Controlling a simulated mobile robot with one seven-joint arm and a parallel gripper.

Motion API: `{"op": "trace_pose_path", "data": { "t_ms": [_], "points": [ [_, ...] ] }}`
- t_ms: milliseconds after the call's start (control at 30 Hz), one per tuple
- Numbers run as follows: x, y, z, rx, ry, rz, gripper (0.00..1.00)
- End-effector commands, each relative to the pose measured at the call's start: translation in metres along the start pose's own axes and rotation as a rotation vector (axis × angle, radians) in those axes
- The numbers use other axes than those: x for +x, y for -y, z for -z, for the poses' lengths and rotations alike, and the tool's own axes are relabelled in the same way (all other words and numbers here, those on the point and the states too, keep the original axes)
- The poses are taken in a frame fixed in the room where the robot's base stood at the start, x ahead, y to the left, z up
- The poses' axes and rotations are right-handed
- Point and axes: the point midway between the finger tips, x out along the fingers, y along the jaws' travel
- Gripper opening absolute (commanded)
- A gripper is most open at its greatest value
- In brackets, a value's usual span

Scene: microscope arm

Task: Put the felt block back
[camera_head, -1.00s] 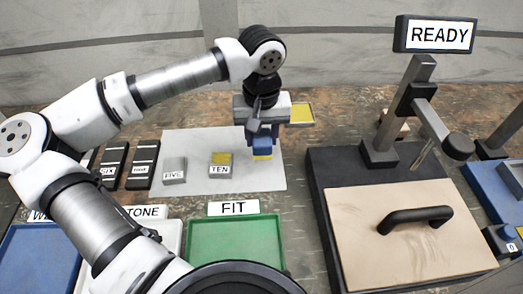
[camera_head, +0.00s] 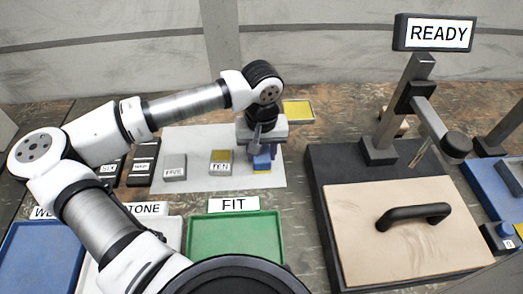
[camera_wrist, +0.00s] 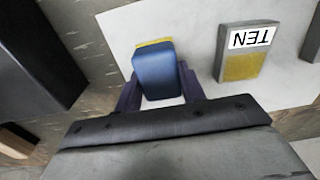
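The felt block, blue with a yellow layer (camera_head: 262,163), is at the right part of the white mat, right of the TEN block. It is low over the mat; I cannot tell for sure whether it touches. My gripper (camera_head: 262,150) points down over it, shut on it. In the wrist view the blue block (camera_wrist: 155,72) sits between the two dark fingers of my gripper (camera_wrist: 160,88), one on each side, with a yellow strip showing past its far edge.
The TEN block (camera_head: 221,162) and FIVE block (camera_head: 175,168) lie on the white mat (camera_head: 225,182). A yellow tray (camera_head: 298,111) is behind. A green FIT tray (camera_head: 235,238) is in front. A dark stand with a tan handled plate (camera_head: 390,240) and READY sign (camera_head: 438,33) is right.

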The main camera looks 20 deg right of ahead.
Motion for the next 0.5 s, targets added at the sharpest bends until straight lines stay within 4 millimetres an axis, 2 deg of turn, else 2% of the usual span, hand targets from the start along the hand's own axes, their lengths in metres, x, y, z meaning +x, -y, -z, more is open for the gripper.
{"op": "trace_pose_path", "data": {
  "t_ms": [33, 167, 500],
  "points": [
    [0.0000, 0.0000, 0.0001, 0.000, 0.000, 0.000, 0.45],
    [-0.0002, 0.0000, 0.0001, 0.000, 0.000, 0.000, 0.61],
    [-0.0030, -0.0001, 0.0000, 0.000, 0.000, -0.001, 0.61]
  ]
}}
